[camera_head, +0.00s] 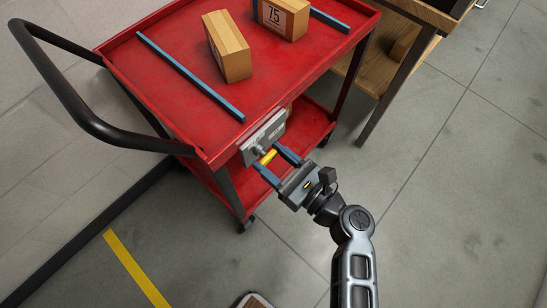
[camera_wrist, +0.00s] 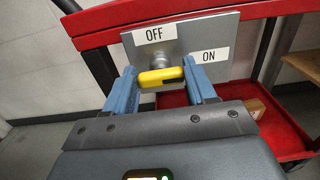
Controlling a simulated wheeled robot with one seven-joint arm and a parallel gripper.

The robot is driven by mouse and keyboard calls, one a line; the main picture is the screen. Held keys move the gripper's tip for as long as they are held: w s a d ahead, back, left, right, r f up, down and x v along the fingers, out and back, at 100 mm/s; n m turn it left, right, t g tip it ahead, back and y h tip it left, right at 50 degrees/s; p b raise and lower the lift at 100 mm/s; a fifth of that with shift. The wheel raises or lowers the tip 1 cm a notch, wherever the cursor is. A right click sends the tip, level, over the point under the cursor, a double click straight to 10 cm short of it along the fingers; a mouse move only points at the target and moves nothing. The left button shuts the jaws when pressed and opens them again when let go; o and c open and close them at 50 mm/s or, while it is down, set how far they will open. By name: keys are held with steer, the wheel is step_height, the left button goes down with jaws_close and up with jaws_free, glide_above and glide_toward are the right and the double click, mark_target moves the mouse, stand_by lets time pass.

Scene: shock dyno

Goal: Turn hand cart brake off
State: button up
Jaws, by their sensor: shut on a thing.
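The red hand cart (camera_head: 165,75) stands at the upper left in the head view. A grey brake plate (camera_head: 263,136) is on its near end. In the wrist view the plate carries an OFF label (camera_wrist: 154,34) above and an ON label (camera_wrist: 209,55) to the right. The yellow brake lever (camera_wrist: 161,76) lies roughly level in front of its grey pivot, below OFF. My gripper (camera_head: 270,160) has its blue fingers at the two ends of the lever, shut on it. The lever's exact setting is hard to tell.
Two cardboard boxes (camera_head: 228,46) and blue bars (camera_head: 189,75) lie on the cart's top. A black push handle (camera_head: 75,105) sticks out left. A wooden bench (camera_head: 366,70) stands to the right. The grey floor at right is clear.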

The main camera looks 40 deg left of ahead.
steer(key=n+b, duration=0.2)
steer(key=n, duration=0.1)
steer(key=shift+f+b, duration=0.2)
steer(key=shift+b, duration=0.1)
steer(key=n+b, duration=0.4)
steer(key=n, duration=0.2)
steer(key=shift+s+f, duration=0.1)
steer(key=shift+s, duration=0.05)
steer(key=shift+s+n+b, duration=0.1)
steer(key=shift+n+b, duration=3.75)
steer(key=shift+n, duration=0.55)
steer(key=o, duration=1)
steer(key=shift+o, duration=0.2)
